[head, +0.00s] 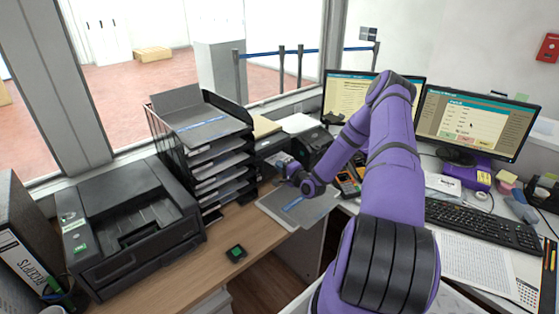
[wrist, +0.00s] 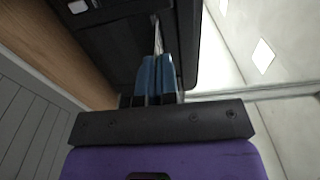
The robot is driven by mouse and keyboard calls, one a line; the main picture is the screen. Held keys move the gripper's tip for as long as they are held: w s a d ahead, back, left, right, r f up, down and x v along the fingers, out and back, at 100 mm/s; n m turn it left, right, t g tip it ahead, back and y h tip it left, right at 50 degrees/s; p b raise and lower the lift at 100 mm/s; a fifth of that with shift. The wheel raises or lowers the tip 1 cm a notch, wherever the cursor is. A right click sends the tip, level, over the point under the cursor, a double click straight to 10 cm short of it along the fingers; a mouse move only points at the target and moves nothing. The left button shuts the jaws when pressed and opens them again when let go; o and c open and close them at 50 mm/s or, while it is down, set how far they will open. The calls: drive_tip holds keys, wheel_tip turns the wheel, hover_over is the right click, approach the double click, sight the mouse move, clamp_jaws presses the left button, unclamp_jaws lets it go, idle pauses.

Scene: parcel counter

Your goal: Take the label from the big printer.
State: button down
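A black printer (head: 272,152) stands behind the paper trays, with a second black device (head: 312,142) at its right. My gripper (head: 281,160) is at the front of the first printer. In the wrist view, my gripper's blue fingers (wrist: 157,68) are close together against the dark printer body (wrist: 115,45). A thin pale strip, seemingly the label (wrist: 157,38), runs edge-on from the printer down between the fingertips. The fingers look shut on it. My gripper and arm hide part of the printer front in the head view. A larger black printer (head: 130,222) stands at the left.
A black rack of trays (head: 212,165) stands just left of my gripper. A grey mat (head: 307,208) lies below it, with a card terminal (head: 347,184) at its right. Monitors and a keyboard (head: 482,225) are at the right.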

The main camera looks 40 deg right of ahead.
drive_tip(key=shift+r, duration=0.1)
drive_tip(key=s+r, duration=0.5)
drive_tip(key=r, duration=0.1)
drive_tip(key=shift+r, duration=0.4)
idle(0.9)
